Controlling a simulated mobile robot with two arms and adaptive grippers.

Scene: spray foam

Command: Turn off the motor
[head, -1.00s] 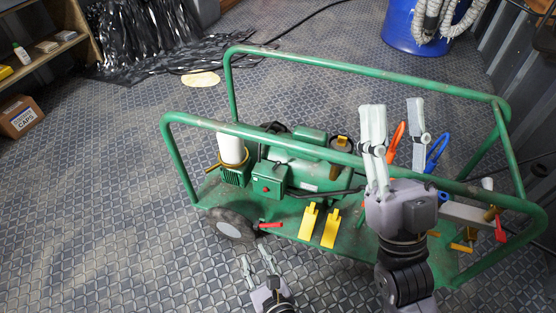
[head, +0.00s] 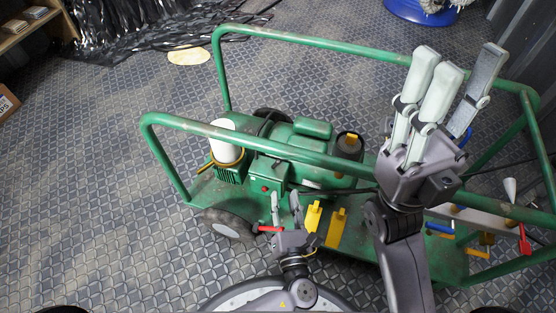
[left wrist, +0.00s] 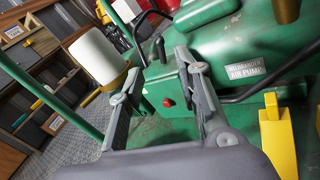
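The motor is a green air pump (head: 312,150) on a green tubular cart, and it also shows in the left wrist view (left wrist: 225,45). A green box (head: 272,172) on its near side carries a small red button (head: 264,188). In the left wrist view the red button (left wrist: 167,102) shows between the two fingers, on the box face ahead of them. My left gripper (head: 285,197) is open and empty, just in front of the box; I cannot tell if it touches. My right gripper (head: 460,68) is open and empty, raised over the cart's right part.
The cart's green rail (head: 240,136) runs above the pump's near side. A red handle (head: 270,229) and two yellow pedals (head: 312,217) lie close to my left gripper. A white cylinder (head: 225,140) stands left of the box. The floor left of the cart is clear.

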